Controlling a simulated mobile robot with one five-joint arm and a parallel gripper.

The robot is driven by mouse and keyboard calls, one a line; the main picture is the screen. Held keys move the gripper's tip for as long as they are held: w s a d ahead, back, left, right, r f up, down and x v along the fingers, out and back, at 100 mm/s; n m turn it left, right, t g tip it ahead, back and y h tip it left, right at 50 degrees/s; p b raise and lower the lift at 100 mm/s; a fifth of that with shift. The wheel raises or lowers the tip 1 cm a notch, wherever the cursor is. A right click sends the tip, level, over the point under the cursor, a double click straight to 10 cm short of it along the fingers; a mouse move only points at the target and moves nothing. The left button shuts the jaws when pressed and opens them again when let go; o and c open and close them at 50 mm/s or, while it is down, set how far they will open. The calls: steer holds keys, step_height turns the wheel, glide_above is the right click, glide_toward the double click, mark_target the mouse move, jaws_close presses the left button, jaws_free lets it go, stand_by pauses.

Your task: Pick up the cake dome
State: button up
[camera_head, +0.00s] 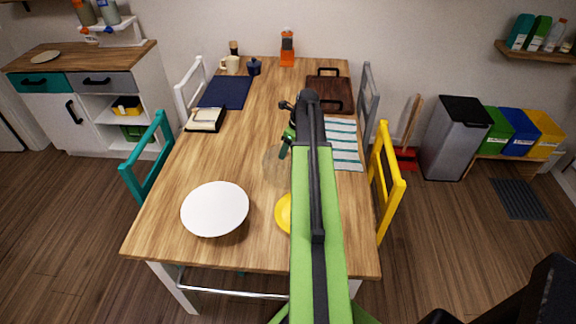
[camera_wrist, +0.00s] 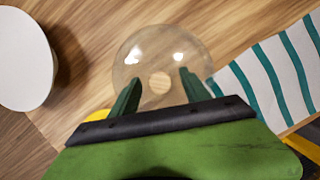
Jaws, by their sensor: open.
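The cake dome (camera_wrist: 160,50) is a clear, see-through dome on the wooden table. In the wrist view it sits straight ahead, at the upper middle, with bright highlights on it. In the head view only a faint left part of the dome (camera_head: 273,166) shows beside my arm. My gripper (camera_wrist: 157,80) is open, with its two green fingers apart and overlapping the dome's near part in the picture. I cannot tell whether they touch it. In the head view my gripper (camera_head: 287,140) is partly hidden by my arm.
A white plate (camera_head: 215,209) and a partly hidden yellow plate (camera_head: 283,213) are on the near table. A striped cloth (camera_head: 345,147) lies right of the dome. A wooden tray (camera_head: 329,94), a blue mat (camera_head: 224,92) and an orange grinder (camera_head: 287,48) are farther back. Chairs flank the table.

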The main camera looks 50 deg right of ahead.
steer(key=shift+r, duration=0.1)
jaws_close()
stand_by(1.2)
